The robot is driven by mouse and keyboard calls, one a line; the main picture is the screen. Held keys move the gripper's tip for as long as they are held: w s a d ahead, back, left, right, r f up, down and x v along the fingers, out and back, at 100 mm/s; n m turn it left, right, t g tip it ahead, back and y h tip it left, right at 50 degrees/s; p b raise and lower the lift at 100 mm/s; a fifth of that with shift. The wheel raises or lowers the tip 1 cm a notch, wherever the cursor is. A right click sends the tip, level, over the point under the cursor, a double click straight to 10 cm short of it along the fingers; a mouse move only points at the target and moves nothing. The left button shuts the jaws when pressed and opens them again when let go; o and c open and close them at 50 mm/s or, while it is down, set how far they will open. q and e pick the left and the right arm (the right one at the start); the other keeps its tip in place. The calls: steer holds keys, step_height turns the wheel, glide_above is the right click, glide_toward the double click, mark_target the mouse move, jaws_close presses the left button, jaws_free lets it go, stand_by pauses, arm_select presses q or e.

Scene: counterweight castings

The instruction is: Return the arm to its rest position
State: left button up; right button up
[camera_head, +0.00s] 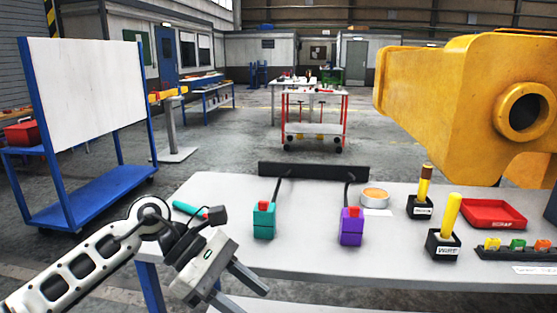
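My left arm (85,262) comes in from the lower left. Its gripper (250,298) hangs at the near left edge of the grey-white table (330,262). The two fingers point down and to the right and stand apart, with nothing visible between them. The lower fingertip is close to the bottom edge of the picture. My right arm and gripper are not in view.
On the table stand a teal block (263,222), a purple block (351,228), two black holders with yellow-handled tools (443,246) and a red scrap tray (493,214). A teal-handled tool (190,209) lies behind my gripper. A large yellow casting (450,95) looms at right.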

arm_select(q)
steer(key=s+d+r+n+t+h, duration=0.4)
steer(key=d+n+h, duration=0.3)
steer(key=n+h, duration=0.55)
steer(key=w+a+f+n+t+y, duration=0.1)
steer(key=a+f+n+t+y, duration=0.6)
steer(key=n, duration=0.9)
steer(key=a+f+n+t+y, duration=0.4)
steer(key=f+n+t+y, duration=0.4)
steer(key=n, duration=0.8)
steer(key=s+a+f+n+g+y, duration=0.2)
steer(key=s+f+n+g, duration=0.1)
steer(key=s+f+n, duration=0.2)
steer(key=s+a+f+n+g+y, duration=0.2)
steer(key=s+a+f+n, duration=0.1)
steer(key=s+f+n, duration=0.2)
step_height(320, 180, down, 2)
steer(key=shift+s+f+n+g, duration=0.25)
steer(key=shift+s+n+g, duration=0.15)
steer(key=shift+s, duration=0.4)
steer(key=shift+a, duration=0.1)
steer(key=shift+c, duration=1)
steer(key=shift+w, duration=0.1)
